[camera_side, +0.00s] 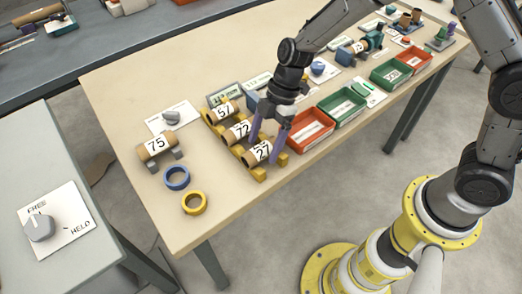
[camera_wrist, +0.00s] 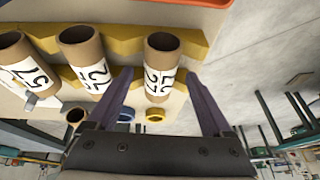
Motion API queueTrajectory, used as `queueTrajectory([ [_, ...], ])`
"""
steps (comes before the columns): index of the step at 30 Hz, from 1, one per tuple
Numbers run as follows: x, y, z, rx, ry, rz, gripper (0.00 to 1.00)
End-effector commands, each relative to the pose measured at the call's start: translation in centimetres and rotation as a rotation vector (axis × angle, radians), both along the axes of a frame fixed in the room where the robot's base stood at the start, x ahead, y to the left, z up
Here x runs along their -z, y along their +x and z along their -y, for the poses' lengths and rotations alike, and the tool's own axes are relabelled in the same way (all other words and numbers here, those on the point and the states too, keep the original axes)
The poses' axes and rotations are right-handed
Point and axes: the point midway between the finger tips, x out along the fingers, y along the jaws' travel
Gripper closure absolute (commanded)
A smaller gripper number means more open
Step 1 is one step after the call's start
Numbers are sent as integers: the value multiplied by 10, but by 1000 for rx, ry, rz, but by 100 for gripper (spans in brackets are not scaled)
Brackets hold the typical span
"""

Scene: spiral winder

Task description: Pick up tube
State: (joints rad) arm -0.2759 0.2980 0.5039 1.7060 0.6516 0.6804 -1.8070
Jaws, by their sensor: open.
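Three brown cardboard tubes with white number labels lie side by side on a yellow rack (camera_side: 260,174). They are tube 57 (camera_side: 222,111), tube 72 (camera_side: 237,131) and tube 27 (camera_side: 257,152). My gripper (camera_side: 264,150) is open over tube 27, with its purple fingers apart. In the wrist view, tube 27 (camera_wrist: 158,70) shows between the open fingers of my gripper (camera_wrist: 164,95), and tube 72 (camera_wrist: 85,58) and tube 57 (camera_wrist: 22,65) lie to its left. I cannot tell whether a finger touches tube 27. Another tube, 75 (camera_side: 157,145), rests on a grey stand at the left.
Blue (camera_side: 177,177) and yellow (camera_side: 194,203) rings lie near the table's front-left corner. Red (camera_side: 311,130) and green (camera_side: 342,108) trays stand right of the rack. A FREE/HELD dial (camera_side: 39,228) is on the grey side table. Bare tabletop lies in front of the rack.

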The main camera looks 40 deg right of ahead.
Motion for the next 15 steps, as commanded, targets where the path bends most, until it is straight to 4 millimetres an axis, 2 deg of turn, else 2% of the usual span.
queueTrajectory([
  [3, 9, 0, -4, 0, 0, 0, 16],
  [11, 11, 0, -5, 1, 0, 2, 16],
  [15, 11, 0, -4, 0, 0, 1, 41],
])
